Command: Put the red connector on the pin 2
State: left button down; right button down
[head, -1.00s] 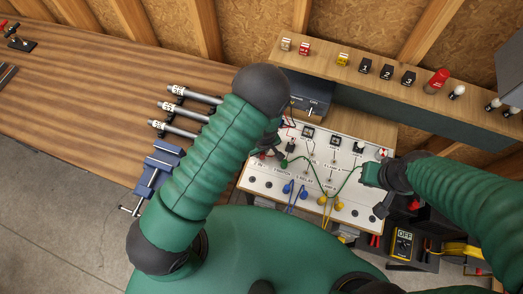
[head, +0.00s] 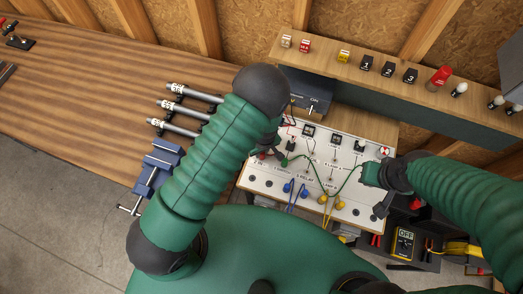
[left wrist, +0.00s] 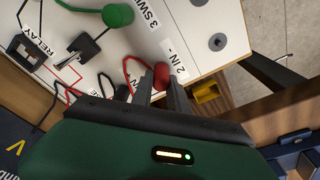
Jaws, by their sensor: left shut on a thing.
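The red connector (left wrist: 161,75) is between the two fingertips of my left gripper (left wrist: 160,91) in the left wrist view, close to the printed "2 IN -" label (left wrist: 176,62) on the white board (left wrist: 194,20). A red wire runs from it to the left. The gripper is shut on it. The fingers and connector hide the pin, so I cannot tell whether they touch. In the head view my left gripper (head: 270,150) is at the board's left side, partly hidden by my arm. My right gripper (head: 371,174) is at the board's right edge; its fingers are unclear.
A green connector (left wrist: 118,15) with its wire, and a black switch (left wrist: 84,48), sit on the board. Blue connectors (head: 288,188) and yellow connectors (head: 337,203) are along its front. A power box (head: 304,92) stands behind. A blue vise (head: 157,165) is at the left.

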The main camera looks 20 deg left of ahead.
pick_arm(q)
jog(key=c, duration=1.2)
grip_release()
notch_tip(320, 180, up, 17)
jog(key=s+d+p, duration=0.1)
jog(key=s+p, duration=0.1)
jog(key=p, duration=1.2)
jog(key=s+a+f+m+t+h+b, duration=0.1)
jog(key=s+a+m+b, duration=0.6)
jog(key=b, duration=1.7)
jog(key=shift+s+a+f+m+t+b, duration=0.2)
jog(key=shift+s+f+m+t+b, duration=0.1)
jog(key=shift+f+m, duration=0.55)
